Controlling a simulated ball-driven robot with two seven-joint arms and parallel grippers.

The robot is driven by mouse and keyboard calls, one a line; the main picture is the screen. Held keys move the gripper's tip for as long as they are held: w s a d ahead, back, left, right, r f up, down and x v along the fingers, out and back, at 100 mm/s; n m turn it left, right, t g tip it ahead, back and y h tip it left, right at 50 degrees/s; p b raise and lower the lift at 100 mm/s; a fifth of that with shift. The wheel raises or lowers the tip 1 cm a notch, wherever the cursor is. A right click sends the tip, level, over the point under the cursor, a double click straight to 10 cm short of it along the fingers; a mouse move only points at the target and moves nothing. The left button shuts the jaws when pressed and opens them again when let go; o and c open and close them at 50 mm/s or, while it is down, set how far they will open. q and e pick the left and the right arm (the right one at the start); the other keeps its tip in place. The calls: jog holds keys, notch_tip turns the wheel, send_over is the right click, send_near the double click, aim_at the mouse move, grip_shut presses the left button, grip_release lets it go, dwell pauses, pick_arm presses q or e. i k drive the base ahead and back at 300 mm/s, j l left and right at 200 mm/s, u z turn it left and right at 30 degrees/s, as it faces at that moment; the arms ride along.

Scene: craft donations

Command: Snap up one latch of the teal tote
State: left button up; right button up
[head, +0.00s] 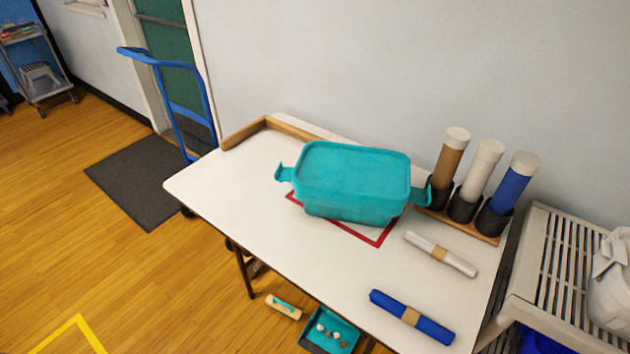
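The teal tote (352,182) sits on the white table, with its teal lid on top. It stands over a red outlined rectangle (378,241) on the tabletop and covers much of it. A latch flap (283,173) sticks out at the tote's left end, angled outward. Another latch flap (421,196) sticks out at its right end, also angled away from the wall. Neither of my grippers shows in the head view.
Three rolls stand in dark cups (462,207) behind the tote's right end. A white roll (440,254) and a blue roll (411,317) lie on the table (300,262). A wooden rail (246,132) edges the back left. A grey slatted shelf (560,262) stands right.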

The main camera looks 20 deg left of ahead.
aim_at(282, 173)
jog(key=k+j, duration=0.1)
jog(key=j, duration=0.85)
jog(key=k, duration=0.65)
jog(key=i+j+z, duration=0.2)
jog(key=j, duration=0.25)
jog(key=i+j+z, duration=0.15)
jog(key=j, duration=0.3)
jog(key=i+j+z, duration=0.2)
jog(key=j, duration=0.35)
jog(key=i+j+z, duration=0.2)
jog(key=j, duration=0.3)
jog(key=j+z, duration=0.15)
jog(key=j, duration=0.4)
jog(key=i+j+z, duration=0.2)
jog(key=j, duration=0.35)
jog(key=k, duration=0.05)
